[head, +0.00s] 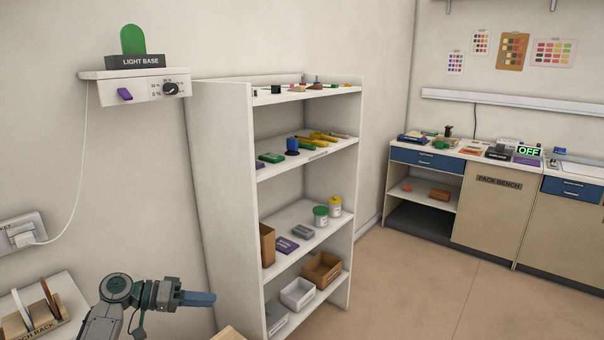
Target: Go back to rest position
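My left gripper (198,298) is at the lower left in the head view, in front of the white shelf unit's lower left side. Its blue-grey fingers point right and show from the side, so I cannot tell whether they are apart. No held object shows at them. My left arm comes up from the bottom edge. My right gripper is not in view.
A white shelf unit (220,170) with tools, jars and boxes stands at the centre. A wall ledge (90,75) holds a green-domed light base (135,62). A rack (32,318) is at the lower left. The pack bench (485,215) stands far right. Floor between is clear.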

